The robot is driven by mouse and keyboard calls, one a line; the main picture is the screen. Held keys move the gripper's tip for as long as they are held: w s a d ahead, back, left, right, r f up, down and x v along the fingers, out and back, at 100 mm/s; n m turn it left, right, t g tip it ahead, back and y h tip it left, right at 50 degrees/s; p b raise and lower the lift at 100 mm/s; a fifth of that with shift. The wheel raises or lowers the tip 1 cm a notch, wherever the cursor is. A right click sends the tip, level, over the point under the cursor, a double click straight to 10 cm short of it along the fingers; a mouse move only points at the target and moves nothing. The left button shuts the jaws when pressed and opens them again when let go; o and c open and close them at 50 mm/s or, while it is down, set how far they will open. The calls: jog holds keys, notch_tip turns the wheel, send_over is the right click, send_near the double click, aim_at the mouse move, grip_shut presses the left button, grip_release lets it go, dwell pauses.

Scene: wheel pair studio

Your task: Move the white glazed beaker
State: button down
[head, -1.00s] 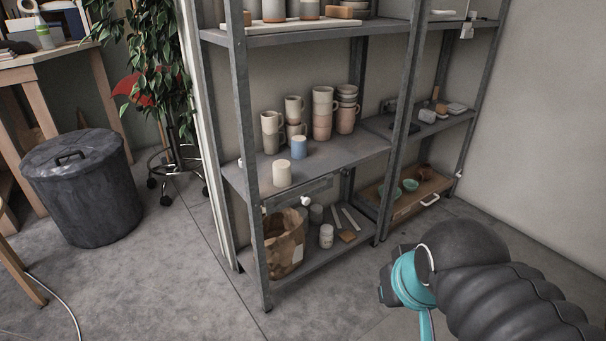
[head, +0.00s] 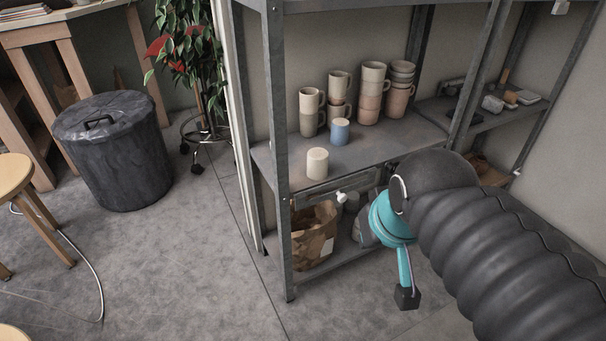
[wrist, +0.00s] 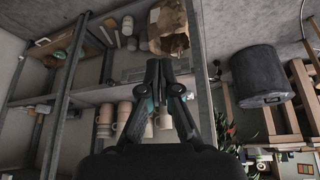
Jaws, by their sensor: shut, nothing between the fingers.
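The white glazed beaker (head: 317,163) stands upright near the front edge of the middle shelf (head: 365,158), beside the left front post. A blue cup (head: 340,131) stands behind it to the right. My gripper shows in the wrist view (wrist: 160,70), its dark fingers together and empty. In the wrist view, pale cups are partly hidden behind the fingers, and I cannot tell which is the beaker. In the head view my arm's end is right of the beaker and lower in the picture, clearly apart from it.
Stacked mugs (head: 371,92) stand at the back of the shelf. Grey metal posts (head: 277,150) frame its front. A paper bag (head: 315,235) sits on the lower shelf. A dark bin (head: 110,150) and a stool (head: 15,175) stand left, with open floor between them and the shelf.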

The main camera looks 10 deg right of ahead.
aim_at(327, 176)
jog(key=w+f+n+g+b, duration=0.1)
jog(key=w+n+g+b, duration=0.3)
jog(key=w, duration=2.2)
jog(key=shift+m+g, duration=0.6)
jog(key=shift+g, duration=0.1)
jog(key=f+b, duration=0.3)
jog(key=f, duration=0.7)
jog(key=shift+w+f, duration=0.15)
jog(key=shift+w, duration=0.05)
jog(key=shift+w+a, duration=0.2)
jog(key=shift+w, duration=0.4)
jog(key=shift+w+a, duration=0.15)
jog(key=shift+w, duration=0.4)
jog(key=shift+w+a+r, duration=0.1)
jog(key=shift+w+a, duration=0.05)
jog(key=shift+w, duration=0.25)
jog(key=shift+w+a+r, duration=0.1)
jog(key=shift+w, duration=0.3)
